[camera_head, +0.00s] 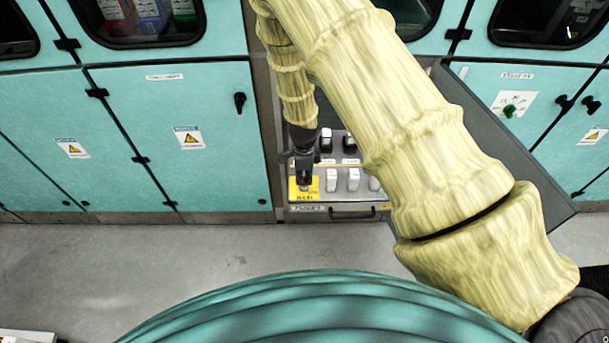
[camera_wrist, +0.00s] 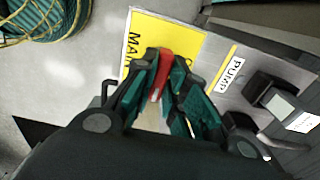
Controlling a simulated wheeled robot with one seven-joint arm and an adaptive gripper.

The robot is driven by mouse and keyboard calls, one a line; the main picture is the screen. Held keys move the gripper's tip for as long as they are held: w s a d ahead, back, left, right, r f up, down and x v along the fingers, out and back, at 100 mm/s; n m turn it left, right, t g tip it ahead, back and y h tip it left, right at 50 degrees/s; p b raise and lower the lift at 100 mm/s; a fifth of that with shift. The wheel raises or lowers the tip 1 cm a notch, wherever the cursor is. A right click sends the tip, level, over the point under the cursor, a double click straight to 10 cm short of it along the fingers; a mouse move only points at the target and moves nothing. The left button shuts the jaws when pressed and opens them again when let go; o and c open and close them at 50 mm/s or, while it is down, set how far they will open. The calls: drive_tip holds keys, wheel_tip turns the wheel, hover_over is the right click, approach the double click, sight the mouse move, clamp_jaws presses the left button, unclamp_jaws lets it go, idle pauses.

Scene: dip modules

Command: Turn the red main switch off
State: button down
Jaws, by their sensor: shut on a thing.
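The red main switch (camera_wrist: 160,76) shows in the wrist view as a red handle on a yellow plate (camera_wrist: 188,35) lettered "MAIN". My gripper (camera_wrist: 160,82) has its two fingers closed on the red handle, one on each side. In the head view, my gripper (camera_head: 304,184) reaches down to the yellow plate (camera_head: 293,192) at the panel's lower left corner. The gripper hides most of the switch there, and the switch's exact angle is hard to tell.
A black and white switch labelled PUMP (camera_wrist: 278,98) stands right of the plate. Several more switches (camera_head: 353,178) fill the panel. A grey panel door (camera_head: 512,140) stands open at the right. Turquoise cabinets (camera_head: 180,140) flank the panel. The grey floor (camera_head: 130,265) in front is clear.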

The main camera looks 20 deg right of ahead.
drive_tip(key=shift+d, duration=0.1)
drive_tip(key=c, duration=1.4)
unclamp_jaws()
drive_tip(key=shift+c, duration=0.2)
wheel_tip(320, 180, up, 12)
